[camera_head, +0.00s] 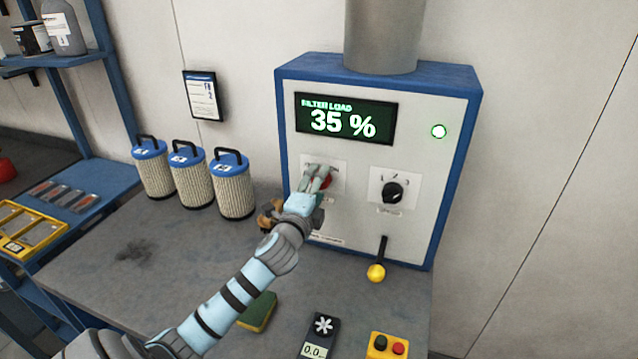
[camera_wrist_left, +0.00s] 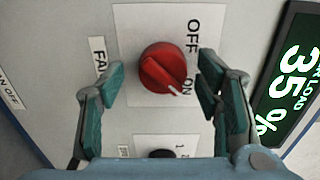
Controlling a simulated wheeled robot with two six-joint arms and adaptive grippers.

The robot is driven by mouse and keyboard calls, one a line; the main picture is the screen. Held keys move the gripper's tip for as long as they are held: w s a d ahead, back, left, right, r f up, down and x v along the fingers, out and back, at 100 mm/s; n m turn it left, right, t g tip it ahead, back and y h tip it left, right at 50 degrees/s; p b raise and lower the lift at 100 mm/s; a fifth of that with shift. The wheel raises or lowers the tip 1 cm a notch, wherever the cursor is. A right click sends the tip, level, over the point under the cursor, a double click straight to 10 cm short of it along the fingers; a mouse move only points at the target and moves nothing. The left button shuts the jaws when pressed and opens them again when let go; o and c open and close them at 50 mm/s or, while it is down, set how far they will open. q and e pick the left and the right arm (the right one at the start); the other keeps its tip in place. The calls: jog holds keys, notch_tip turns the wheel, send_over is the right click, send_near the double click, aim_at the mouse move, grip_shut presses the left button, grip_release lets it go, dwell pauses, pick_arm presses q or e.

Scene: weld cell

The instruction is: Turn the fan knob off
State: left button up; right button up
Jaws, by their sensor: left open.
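The red fan knob (camera_wrist_left: 165,68) sits on a white plate marked OFF and ON on the grey panel. The mark on it points toward ON. In the head view the fan knob (camera_head: 327,182) is mostly hidden behind my left gripper (camera_head: 317,180). In the left wrist view my left gripper (camera_wrist_left: 162,80) is open, with one green-padded finger on each side of the knob. A gap shows between each finger and the knob, and I cannot tell whether the tips reach its depth. My right gripper is not in view.
Several filter canisters (camera_head: 192,180) stand left on the bench. A sponge (camera_head: 258,312) lies near my arm.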

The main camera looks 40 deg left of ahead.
pick_arm(q)
jog(key=shift+w+a, duration=0.1)
jog(key=shift+w, duration=0.2)
jog(key=shift+s+r, duration=0.2)
jog(key=shift+s, duration=0.2)
jog(key=shift+c, duration=1.9)
jog(key=c, duration=0.8)
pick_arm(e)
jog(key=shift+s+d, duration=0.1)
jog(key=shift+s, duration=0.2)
